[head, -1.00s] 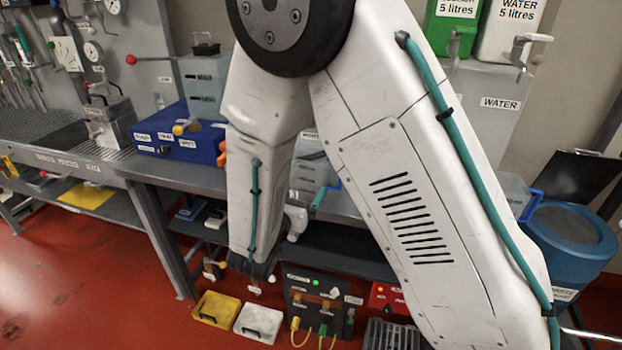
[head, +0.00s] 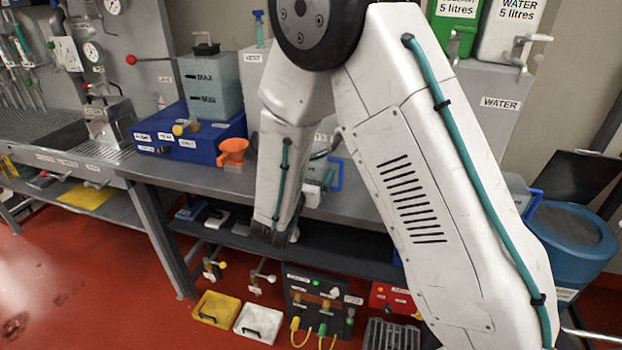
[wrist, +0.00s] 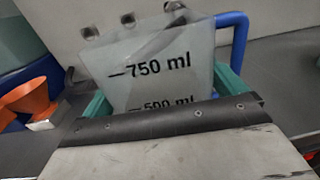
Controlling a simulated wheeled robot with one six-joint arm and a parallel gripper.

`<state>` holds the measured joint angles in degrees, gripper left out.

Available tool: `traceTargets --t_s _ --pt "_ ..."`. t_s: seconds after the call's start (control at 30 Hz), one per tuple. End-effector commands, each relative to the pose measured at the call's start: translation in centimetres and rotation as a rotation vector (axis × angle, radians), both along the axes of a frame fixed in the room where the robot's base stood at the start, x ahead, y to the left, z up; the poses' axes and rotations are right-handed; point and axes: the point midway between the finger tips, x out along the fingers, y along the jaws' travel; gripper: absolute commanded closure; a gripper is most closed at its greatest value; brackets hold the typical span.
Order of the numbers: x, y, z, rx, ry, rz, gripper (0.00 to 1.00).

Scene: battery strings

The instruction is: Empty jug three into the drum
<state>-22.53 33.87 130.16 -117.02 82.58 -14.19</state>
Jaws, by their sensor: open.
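A clear grey jug with 750 ml and 500 ml marks (wrist: 160,75) fills the middle of the wrist view, with a blue handle on its right. No jug number is readable. My gripper (wrist: 163,92) is open, its teal fingers on either side of the jug; I cannot tell whether they touch it. In the head view, my forearm mostly hides this area, leaving a blue handle (head: 336,174) visible on the bench. The blue drum (head: 568,245) stands at the far right, partly behind my arm.
An orange funnel (head: 233,151) stands beside a blue box (head: 178,143) bearing a grey tank (head: 212,85). A grey tank marked WATER (head: 497,102) is behind my arm. A dark panel with cables (head: 318,304) and yellow and white trays (head: 216,309) sit low down.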

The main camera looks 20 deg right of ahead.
Motion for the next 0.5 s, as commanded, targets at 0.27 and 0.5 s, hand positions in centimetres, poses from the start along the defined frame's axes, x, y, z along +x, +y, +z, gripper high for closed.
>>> traceTargets --t_s 0.27,0.5 --pt "0.0 0.05 0.08 -0.001 -0.002 0.0 0.55" --pt "0.01 0.04 0.8 0.0 -0.004 0.0 0.55"
